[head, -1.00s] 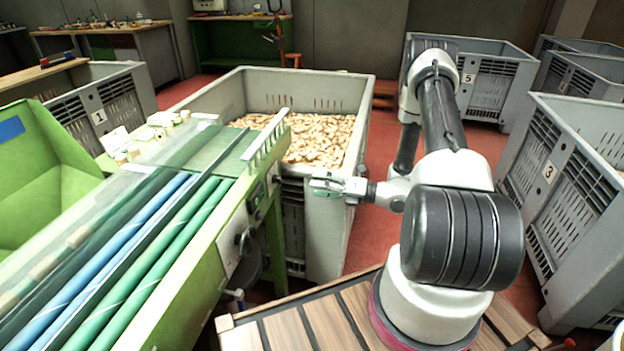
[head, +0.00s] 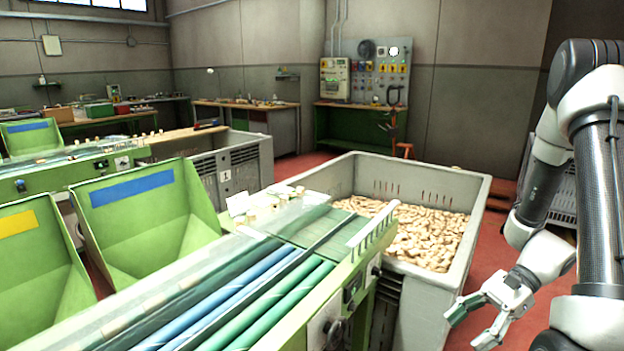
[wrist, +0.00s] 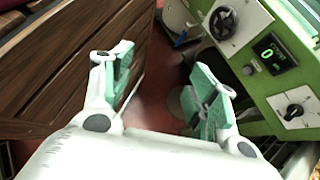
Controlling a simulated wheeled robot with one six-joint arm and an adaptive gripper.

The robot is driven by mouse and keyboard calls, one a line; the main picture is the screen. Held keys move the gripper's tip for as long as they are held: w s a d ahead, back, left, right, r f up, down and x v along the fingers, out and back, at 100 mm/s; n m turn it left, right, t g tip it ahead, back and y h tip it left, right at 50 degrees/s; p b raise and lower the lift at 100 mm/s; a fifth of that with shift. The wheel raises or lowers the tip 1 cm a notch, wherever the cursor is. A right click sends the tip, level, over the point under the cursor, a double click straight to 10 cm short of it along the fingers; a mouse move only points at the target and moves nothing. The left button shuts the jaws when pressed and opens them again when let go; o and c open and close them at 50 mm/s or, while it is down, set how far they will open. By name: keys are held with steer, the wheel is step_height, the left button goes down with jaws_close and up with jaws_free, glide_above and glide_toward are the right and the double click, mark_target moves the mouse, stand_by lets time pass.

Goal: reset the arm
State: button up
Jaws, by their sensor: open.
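My gripper (head: 479,322) is at the lower right of the head view, just right of the large grey crate (head: 473,200) full of corks. Its fingers are spread and nothing shows between them. In the wrist view my gripper (wrist: 163,100) has its two green-padded fingers wide apart, with red floor beyond them. My arm rises at the right edge of the head view, and part of it is cut off there.
The green sorting machine (head: 345,290) with blue and green rollers fills the lower middle. Its control panel (wrist: 275,75) is close to the right finger in the wrist view. Wooden slats (wrist: 65,65) lie on the left there. Green hoppers (head: 150,215) stand at left.

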steer(key=s+d+r+n+t+h, duration=0.1)
steer(key=s+r+n+t+h, duration=0.1)
steer(key=r+n, duration=0.3)
steer(key=s+d+r+n+t+h, duration=0.1)
steer(key=r+n+h, duration=0.4)
steer(key=r, duration=0.7)
steer(key=s+d+r+n+t+h, duration=0.1)
steer(key=s+r+n+t+h, duration=0.2)
steer(key=r, duration=0.5)
steer(key=shift+s+d+r+n+t+h, duration=0.3)
steer(key=shift+s+r+n+t, duration=0.1)
steer(key=shift+n+t, duration=0.55)
